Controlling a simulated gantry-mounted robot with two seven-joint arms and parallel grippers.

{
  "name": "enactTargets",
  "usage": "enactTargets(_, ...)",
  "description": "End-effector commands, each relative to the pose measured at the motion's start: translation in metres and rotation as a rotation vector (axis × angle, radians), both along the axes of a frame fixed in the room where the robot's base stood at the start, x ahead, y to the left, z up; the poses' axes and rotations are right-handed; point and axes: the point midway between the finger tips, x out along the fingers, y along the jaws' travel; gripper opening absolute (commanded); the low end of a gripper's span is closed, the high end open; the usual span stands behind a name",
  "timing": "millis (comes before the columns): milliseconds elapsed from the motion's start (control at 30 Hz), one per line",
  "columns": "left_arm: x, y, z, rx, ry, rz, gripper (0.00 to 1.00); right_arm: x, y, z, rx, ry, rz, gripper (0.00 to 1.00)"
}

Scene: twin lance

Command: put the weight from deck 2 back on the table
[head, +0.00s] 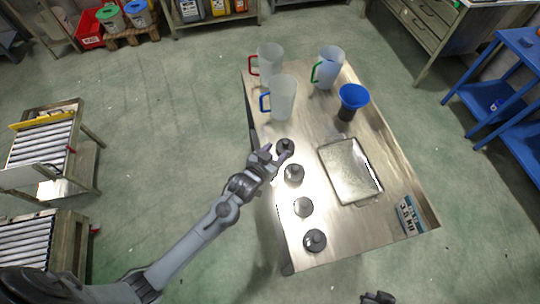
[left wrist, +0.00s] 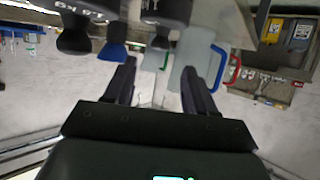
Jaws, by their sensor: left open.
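Several dark round weights with knobs stand in a row along the table's left side in the head view: a far one (head: 287,144), a second (head: 294,174), a third (head: 303,207) and a near one (head: 315,240). They stand on the metal table (head: 265,115). My left gripper (head: 275,153) is open at the far weight; its fingers overlap that weight in the picture, so contact cannot be told. In the left wrist view the fingers (left wrist: 158,70) are apart with nothing gripped between them. I cannot tell which place is deck 2. A dark part at the bottom edge may be my right gripper (head: 378,298).
A shallow metal tray (head: 350,170) lies mid-table, with a card reading 3.8 KG (head: 408,216) near the right corner. Clear jugs with red (head: 270,62), blue (head: 283,98) and green (head: 328,68) handles and a blue funnel-like cup (head: 353,97) stand at the far end.

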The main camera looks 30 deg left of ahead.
Motion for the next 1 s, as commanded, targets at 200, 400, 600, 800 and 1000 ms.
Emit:
enactTargets(200,-0.025,0.002,0.01,0.0,0.001,0.001,0.55,0.0,0.001,0.005,0.003,0.0,-0.002,0.0)
enactTargets(400,-0.038,0.002,0.012,0.001,0.026,-0.001,0.55,0.0,0.002,0.006,0.008,0.0,-0.005,0.0)
enactTargets(600,-0.088,0.004,0.006,0.013,0.227,-0.014,0.55,0.0,0.002,0.006,0.01,-0.001,-0.007,0.0)
enactTargets(800,-0.176,0.011,0.009,0.058,0.533,-0.045,0.55,0.0,0.002,0.006,0.009,0.0,-0.006,0.0)
enactTargets(1000,-0.249,0.023,0.023,0.109,0.764,-0.069,0.55,0.0,0.002,0.006,0.008,0.0,-0.005,0.0)
